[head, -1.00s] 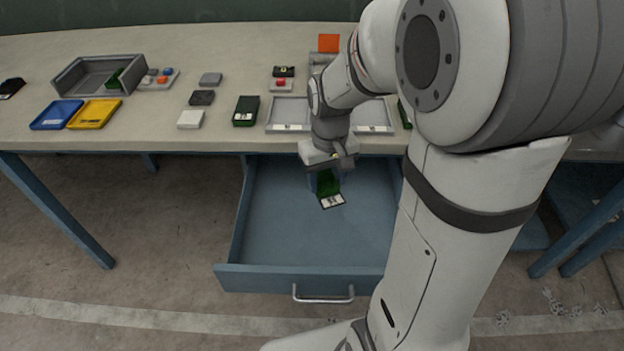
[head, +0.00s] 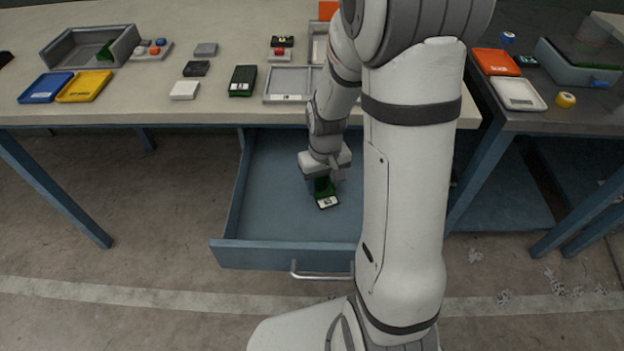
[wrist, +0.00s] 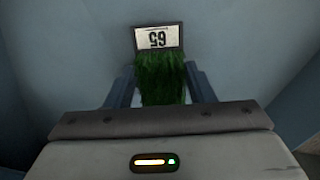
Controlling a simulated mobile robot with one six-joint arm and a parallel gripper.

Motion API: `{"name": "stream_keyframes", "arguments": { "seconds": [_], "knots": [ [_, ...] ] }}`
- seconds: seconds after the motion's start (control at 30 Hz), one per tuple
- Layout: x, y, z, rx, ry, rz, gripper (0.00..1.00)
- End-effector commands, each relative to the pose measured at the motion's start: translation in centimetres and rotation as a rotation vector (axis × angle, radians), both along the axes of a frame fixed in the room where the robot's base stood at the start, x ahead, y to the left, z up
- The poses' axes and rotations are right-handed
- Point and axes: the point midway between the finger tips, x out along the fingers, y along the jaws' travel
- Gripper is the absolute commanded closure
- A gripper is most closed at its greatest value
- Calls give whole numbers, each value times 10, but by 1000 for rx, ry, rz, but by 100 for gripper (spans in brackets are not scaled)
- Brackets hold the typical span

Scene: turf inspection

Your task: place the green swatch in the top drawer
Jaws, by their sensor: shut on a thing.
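The green swatch (head: 325,189) is a small turf piece with a dark end and a white label. My gripper (head: 324,178) is shut on it, inside the open top drawer (head: 270,215). In the wrist view the swatch (wrist: 162,80) sits between the two fingers of my gripper (wrist: 161,88), and its label reads 65. The blue drawer floor (wrist: 230,45) lies beyond it. I cannot tell whether the swatch touches the floor. My arm hides the drawer's right side.
On the bench above are a grey tray (head: 60,52), a blue tray (head: 46,88), a yellow tray (head: 84,86) and another dark green swatch (head: 243,81). The drawer's front panel (head: 270,254) and handle (head: 322,277) stick out towards me. A darker table (head: 590,115) stands at the right.

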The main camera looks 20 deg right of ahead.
Motion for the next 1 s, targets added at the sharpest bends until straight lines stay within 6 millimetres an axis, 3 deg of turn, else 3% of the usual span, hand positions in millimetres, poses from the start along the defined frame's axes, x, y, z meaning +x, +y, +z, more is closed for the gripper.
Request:
{"name": "stream_keyframes", "arguments": {
  "seconds": [0.17,0.23,0.67,0.7,0.93,1.0],
  "knots": [
    [30,-10,0,0,0,-1,72],
    [27,-8,-11,0,3,0,72],
    [27,-9,-16,0,1,-2,72],
    [27,-9,-15,0,0,-2,48],
    [26,-10,-15,0,0,-3,30],
    [26,-10,-15,0,0,-3,30]
  ]
}}
